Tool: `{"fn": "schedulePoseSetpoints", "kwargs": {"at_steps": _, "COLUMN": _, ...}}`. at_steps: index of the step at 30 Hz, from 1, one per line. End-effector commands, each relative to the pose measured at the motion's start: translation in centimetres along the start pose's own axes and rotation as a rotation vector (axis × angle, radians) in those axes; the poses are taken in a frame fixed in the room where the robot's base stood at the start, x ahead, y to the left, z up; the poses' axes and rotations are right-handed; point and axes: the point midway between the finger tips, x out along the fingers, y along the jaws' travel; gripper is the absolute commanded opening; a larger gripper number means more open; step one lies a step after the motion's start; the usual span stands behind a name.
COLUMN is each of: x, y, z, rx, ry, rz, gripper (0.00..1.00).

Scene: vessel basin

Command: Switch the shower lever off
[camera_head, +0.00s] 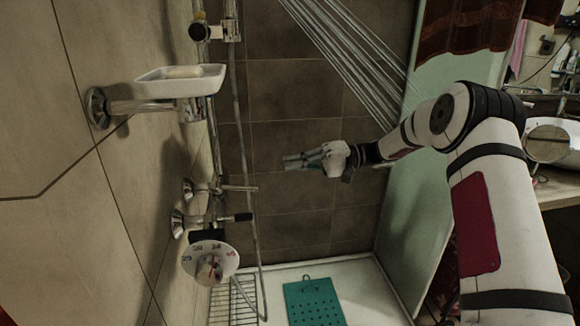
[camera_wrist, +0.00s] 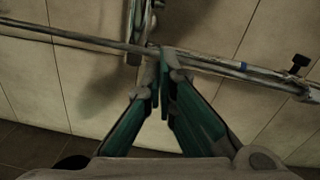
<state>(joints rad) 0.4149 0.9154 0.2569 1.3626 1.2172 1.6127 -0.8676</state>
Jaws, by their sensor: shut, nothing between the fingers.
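Shower fittings stick out from the left wall. One chrome lever (camera_head: 238,188) points right, and below it a second lever with a black tip (camera_head: 243,217) also points right. I cannot tell which is the shower lever. Below them is a round dial (camera_head: 209,262) with numbers. Water streams from above at the upper right. My gripper (camera_head: 287,161) is shut and empty, up and right of both levers, apart from them in the head view. In the wrist view its green fingers (camera_wrist: 164,75) meet in front of chrome pipes; contact there is unclear.
A white soap dish (camera_head: 180,82) on a chrome arm juts from the wall above the levers. A vertical rail and hose (camera_head: 240,110) run beside the fittings. A teal mat (camera_head: 314,302) and wire rack (camera_head: 232,300) lie below. A green panel (camera_head: 420,190) stands at right.

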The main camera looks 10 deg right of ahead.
Motion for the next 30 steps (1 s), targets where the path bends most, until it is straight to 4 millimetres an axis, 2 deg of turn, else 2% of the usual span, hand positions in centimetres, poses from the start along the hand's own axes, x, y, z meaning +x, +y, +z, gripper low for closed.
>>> {"fn": "schedulePoseSetpoints", "kwargs": {"at_steps": 3, "x": 2.4, "y": -0.1, "z": 0.1, "rx": 0.001, "ry": -0.004, "rz": -0.001, "gripper": 0.00}}
{"fn": "schedulePoseSetpoints", "kwargs": {"at_steps": 12, "x": 8.2, "y": -0.1, "z": 0.2, "rx": 0.001, "ry": -0.003, "rz": 0.000, "gripper": 0.00}}
{"fn": "schedulePoseSetpoints", "kwargs": {"at_steps": 19, "x": 8.5, "y": -0.1, "z": 3.1, "rx": 0.003, "ry": -0.001, "rz": 0.001, "gripper": 0.00}}
{"fn": "schedulePoseSetpoints", "kwargs": {"at_steps": 30, "x": 8.7, "y": 0.0, "z": 3.9, "rx": 0.000, "ry": 0.000, "rz": 0.002, "gripper": 0.00}}
